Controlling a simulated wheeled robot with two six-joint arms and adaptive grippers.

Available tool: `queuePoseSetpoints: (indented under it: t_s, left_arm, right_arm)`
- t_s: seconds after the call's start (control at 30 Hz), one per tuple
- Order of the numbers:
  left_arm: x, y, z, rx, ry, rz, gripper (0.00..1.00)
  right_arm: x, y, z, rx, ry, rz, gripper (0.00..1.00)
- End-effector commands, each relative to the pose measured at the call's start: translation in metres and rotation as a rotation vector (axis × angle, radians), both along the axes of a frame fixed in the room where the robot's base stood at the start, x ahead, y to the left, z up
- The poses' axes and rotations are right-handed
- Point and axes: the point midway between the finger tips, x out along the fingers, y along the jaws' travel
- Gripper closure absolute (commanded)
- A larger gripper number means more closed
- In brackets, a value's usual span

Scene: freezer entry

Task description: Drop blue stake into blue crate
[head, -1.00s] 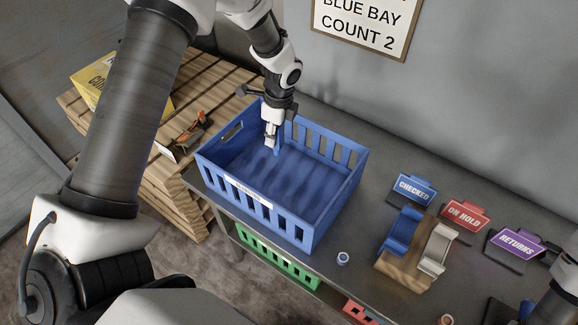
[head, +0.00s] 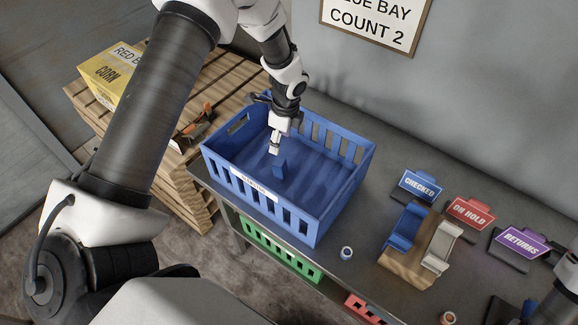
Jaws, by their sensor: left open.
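The blue crate (head: 345,180) stands on the grey bench (head: 380,205) with a white label on its front wall. My left gripper (head: 275,148) points down inside the crate's opening, near its left side, and is open. The blue stake (head: 281,166) is a small upright blue piece inside the crate, just below and beside the fingertips. It appears apart from the fingers; its lower end blends with the blue floor, so I cannot tell if it touches it. My right gripper does not show clearly; only part of that arm is at the right edge.
A wooden rack (head: 408,262) with blue and white holders stands right of the crate, near the blue CHECKED sign (head: 420,186), red ON HOLD sign (head: 470,212) and purple RETURNS sign (head: 523,242). A green crate (head: 280,250) is below.

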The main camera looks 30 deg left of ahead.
Motion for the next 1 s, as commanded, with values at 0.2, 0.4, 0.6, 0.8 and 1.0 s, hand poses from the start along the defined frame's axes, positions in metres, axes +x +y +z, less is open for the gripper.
queuePoseSetpoints:
  t_s: [0.2, 0.4, 0.6, 0.8, 1.0]
  left_arm:
    - [0.001, -0.003, 0.021, 0.000, -0.002, -0.001, 0.37]
    - [0.003, -0.009, 0.072, 0.001, -0.004, 0.001, 0.37]
    - [0.004, -0.013, 0.110, 0.000, -0.001, 0.000, 0.37]
    - [0.003, -0.014, 0.119, 0.000, 0.002, 0.000, 0.37]
    - [0.003, -0.014, 0.119, 0.000, 0.002, 0.000, 0.37]
  right_arm:
    - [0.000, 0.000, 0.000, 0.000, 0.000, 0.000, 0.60]
    - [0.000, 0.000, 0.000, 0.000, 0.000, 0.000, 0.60]
    - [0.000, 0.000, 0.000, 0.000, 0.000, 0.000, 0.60]
    - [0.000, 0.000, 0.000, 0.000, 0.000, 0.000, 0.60]
    - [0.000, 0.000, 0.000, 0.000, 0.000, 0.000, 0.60]
